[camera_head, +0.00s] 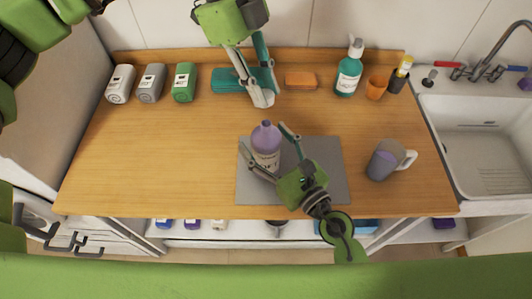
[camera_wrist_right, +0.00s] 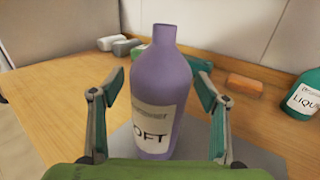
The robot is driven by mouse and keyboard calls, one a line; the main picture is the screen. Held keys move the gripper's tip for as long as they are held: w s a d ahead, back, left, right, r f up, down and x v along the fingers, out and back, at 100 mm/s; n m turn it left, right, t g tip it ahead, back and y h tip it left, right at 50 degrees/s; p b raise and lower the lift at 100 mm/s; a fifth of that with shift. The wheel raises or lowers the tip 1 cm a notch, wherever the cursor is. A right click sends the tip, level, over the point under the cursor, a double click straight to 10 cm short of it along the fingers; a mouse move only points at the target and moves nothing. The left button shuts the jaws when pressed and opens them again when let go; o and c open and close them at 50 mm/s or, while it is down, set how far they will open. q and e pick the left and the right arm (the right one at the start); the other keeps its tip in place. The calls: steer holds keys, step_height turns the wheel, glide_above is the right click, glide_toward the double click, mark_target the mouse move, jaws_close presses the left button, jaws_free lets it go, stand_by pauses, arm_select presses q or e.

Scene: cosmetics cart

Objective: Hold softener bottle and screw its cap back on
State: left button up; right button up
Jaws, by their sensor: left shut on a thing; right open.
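The purple softener bottle (camera_head: 266,148) stands upright on a grey mat (camera_head: 325,170). In the right wrist view the bottle (camera_wrist_right: 158,85) shows a white label and a bare neck with no cap on it. My right gripper (camera_head: 262,138) is open, with one finger on each side of the bottle and gaps between. Its fingers also show in the right wrist view (camera_wrist_right: 155,92). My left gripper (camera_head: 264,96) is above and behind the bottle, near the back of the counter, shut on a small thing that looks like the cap. The fingers mostly hide that thing.
A grey-purple mug (camera_head: 384,160) stands right of the mat. The counter's left (camera_head: 150,150) is clear.

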steer(key=c, duration=1.7)
arm_select(q)
glide_above(268, 124)
steer(key=a, duration=0.1)
steer(key=shift+w+f, duration=0.15)
steer(key=shift+f, duration=1.05)
steer(key=shift+w+f, duration=0.15)
steer(key=shift+f, duration=1.05)
steer(key=shift+f, duration=0.1)
steer(key=shift+f, duration=0.8)
steer(key=shift+f, duration=0.55)
